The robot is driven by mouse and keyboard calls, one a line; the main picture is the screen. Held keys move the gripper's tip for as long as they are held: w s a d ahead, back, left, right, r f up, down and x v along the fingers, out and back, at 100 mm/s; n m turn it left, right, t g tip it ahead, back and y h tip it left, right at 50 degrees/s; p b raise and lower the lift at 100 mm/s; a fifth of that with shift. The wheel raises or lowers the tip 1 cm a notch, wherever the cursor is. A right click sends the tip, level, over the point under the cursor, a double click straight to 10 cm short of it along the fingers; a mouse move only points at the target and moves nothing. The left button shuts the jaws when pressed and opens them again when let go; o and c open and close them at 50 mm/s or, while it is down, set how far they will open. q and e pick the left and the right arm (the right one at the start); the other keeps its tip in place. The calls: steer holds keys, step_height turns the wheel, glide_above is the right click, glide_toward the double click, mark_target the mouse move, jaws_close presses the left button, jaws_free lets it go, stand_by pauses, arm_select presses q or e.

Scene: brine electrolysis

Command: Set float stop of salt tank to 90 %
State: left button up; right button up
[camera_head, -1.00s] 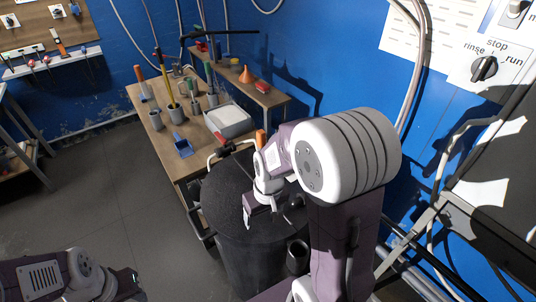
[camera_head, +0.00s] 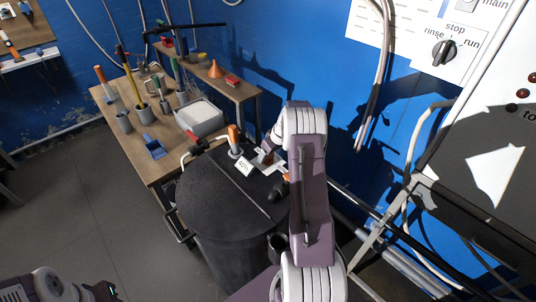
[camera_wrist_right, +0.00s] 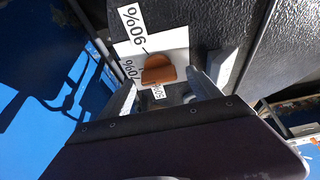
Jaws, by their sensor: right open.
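The salt tank (camera_head: 225,215) is a black drum with a dark lid, in the middle of the head view. On its lid is the float stop, an orange knob (camera_wrist_right: 158,70) on a white plate with labels for 90 %, 70 % and 50 %. The 90 % label (camera_wrist_right: 130,20) lies beyond the knob in the wrist view, and the knob sits beside the 70 % label (camera_wrist_right: 130,70). My right gripper (camera_wrist_right: 165,82) is open, its fingers on either side of the knob; I cannot tell if they touch it. My left gripper (camera_head: 112,291) is at the lower left, its jaws unclear.
An orange-handled item (camera_head: 234,138) stands on the lid near the label. A wooden bench (camera_head: 120,145) with pots, tools and a white tray (camera_head: 200,118) is at left. A rotary switch (camera_head: 443,52) is on the wall panel at upper right. Pipes run along the right side.

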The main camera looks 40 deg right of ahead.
steer(key=shift+x, duration=1.05)
steer(key=c, duration=1.4)
